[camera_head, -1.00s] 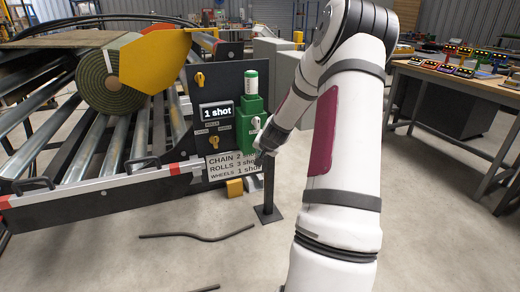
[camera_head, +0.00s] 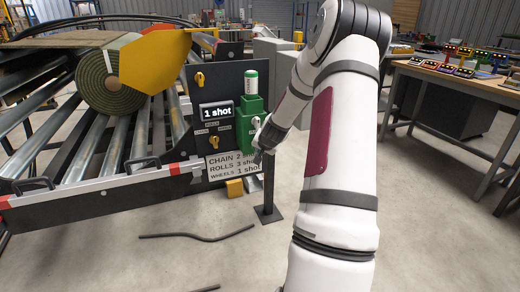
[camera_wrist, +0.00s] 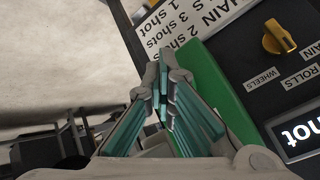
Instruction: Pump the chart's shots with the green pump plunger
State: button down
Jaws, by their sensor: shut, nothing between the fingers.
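The green pump (camera_head: 249,128) is fixed to the right side of a dark panel, with a white, green-capped plunger (camera_head: 251,83) standing upright on top. The display (camera_head: 216,112) reads "1 shot". The chart (camera_head: 231,165) below lists chain 2, rolls 3 and wheels 1 shot; its lettering also shows in the wrist view (camera_wrist: 188,22). A yellow selector knob (camera_head: 214,143) sits under the display. My gripper (camera_head: 259,159) is shut and empty, low in front of the pump, below the plunger. In the wrist view its closed fingers (camera_wrist: 161,75) are beside the green pump body; the plunger is outside that view.
A second yellow knob (camera_head: 199,78) is higher on the panel. A roller frame with a turf roll (camera_head: 110,82) stands left. A dark post (camera_head: 267,195) stands below my gripper. A dark hose (camera_head: 197,237) lies on the floor. A bench (camera_head: 455,80) with several small devices is right.

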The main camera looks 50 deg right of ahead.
jog(key=shift+w+d+r, duration=0.1)
jog(key=shift+w+d, duration=0.25)
jog(key=shift+w, duration=0.2)
dwell(0.4)
jog(key=shift+s, duration=0.1)
jog(key=shift+s+a+b, duration=0.25)
jog(key=shift+s+a, duration=0.2)
jog(key=shift+s, duration=0.25)
jog(key=shift+s+a+b, duration=0.25)
jog(key=shift+s+a, duration=0.2)
jog(key=shift+s, duration=0.25)
jog(key=shift+s+a, duration=0.45)
jog(key=shift+s, duration=0.25)
jog(key=shift+s+a, duration=0.45)
jog(key=shift+s, duration=0.25)
jog(key=shift+s+a, duration=0.45)
jog(key=shift+s, duration=0.25)
